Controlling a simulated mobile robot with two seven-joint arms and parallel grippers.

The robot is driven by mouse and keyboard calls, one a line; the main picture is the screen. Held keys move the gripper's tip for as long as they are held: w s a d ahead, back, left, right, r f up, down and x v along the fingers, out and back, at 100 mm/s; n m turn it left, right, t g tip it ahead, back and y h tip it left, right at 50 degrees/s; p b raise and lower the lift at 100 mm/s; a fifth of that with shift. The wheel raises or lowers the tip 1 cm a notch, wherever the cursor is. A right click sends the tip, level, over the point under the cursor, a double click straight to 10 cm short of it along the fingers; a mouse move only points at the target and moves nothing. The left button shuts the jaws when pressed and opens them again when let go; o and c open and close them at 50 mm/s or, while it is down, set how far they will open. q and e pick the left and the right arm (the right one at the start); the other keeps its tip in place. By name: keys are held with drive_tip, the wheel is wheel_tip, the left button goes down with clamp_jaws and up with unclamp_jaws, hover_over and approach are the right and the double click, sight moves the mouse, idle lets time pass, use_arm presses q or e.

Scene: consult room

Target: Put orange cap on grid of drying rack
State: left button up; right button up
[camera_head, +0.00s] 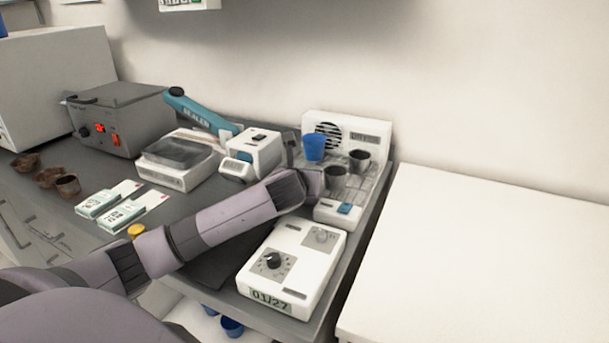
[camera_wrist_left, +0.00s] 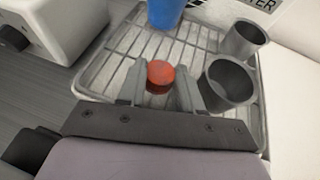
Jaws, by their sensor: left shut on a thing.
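The orange cap (camera_wrist_left: 160,73) sits between the two fingers of my left gripper (camera_wrist_left: 159,82) in the left wrist view. The gripper is shut on it. Cap and fingers are over the wire grid (camera_wrist_left: 190,52) of the drying rack; I cannot tell whether the cap touches the wires. In the head view the drying rack (camera_head: 375,135) stands at the right end of the dark counter, and my left arm reaches to its near left side. The cap is hidden there behind my wrist. My right gripper is not in view.
On the rack stand a blue cup (camera_head: 314,147) and two grey cups (camera_head: 359,160) (camera_head: 335,176), one close beside my right finger. A white device with a knob (camera_head: 290,268) stands in front. A small yellow round thing (camera_head: 136,231) lies near my arm.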

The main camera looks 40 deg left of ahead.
use_arm(q)
drive_tip(key=o, duration=0.7)
drive_tip(key=shift+s+r, duration=0.15)
drive_tip(key=shift+r, duration=0.05)
drive_tip(key=v, duration=1.1)
drive_tip(key=shift+s+d+p, duration=0.25)
drive_tip(key=shift+p, duration=0.05)
